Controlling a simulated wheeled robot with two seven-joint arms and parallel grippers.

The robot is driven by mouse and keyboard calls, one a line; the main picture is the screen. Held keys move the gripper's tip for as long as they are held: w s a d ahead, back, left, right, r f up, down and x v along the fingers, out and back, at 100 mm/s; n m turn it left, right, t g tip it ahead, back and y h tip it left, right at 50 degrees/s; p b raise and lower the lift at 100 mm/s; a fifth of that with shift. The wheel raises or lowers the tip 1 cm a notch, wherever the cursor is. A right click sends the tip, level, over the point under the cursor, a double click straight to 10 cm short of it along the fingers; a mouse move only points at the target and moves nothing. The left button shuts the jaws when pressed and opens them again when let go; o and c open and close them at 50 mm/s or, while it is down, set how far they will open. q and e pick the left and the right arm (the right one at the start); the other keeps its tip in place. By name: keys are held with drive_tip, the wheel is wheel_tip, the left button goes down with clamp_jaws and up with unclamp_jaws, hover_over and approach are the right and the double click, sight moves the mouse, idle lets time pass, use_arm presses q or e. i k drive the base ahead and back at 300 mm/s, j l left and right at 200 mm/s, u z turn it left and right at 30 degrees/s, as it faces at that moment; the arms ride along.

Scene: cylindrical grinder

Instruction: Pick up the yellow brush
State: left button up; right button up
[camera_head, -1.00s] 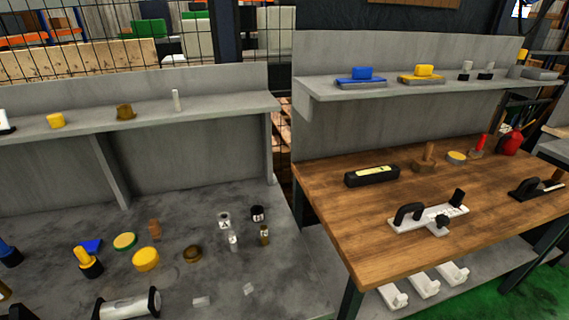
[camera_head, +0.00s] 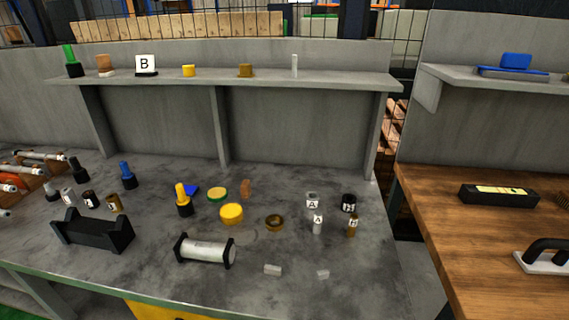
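A yellow upright piece with a black round base, which looks like the yellow brush (camera_head: 183,199), stands on the grey table left of the middle. A flat blue piece (camera_head: 192,191) lies right behind it. A yellow round lid-like piece (camera_head: 231,213) lies to its right, apart from it. Neither of my grippers is in view.
A black cradle (camera_head: 92,232) and a silver cylinder with black ends (camera_head: 206,250) are in front. A similar blue-topped piece (camera_head: 127,174) stands to the left. A grey shelf (camera_head: 270,81) overhangs behind. A wooden table (camera_head: 460,250) stands at right.

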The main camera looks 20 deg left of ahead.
sight(183, 200)
drive_tip(key=u, duration=1.5)
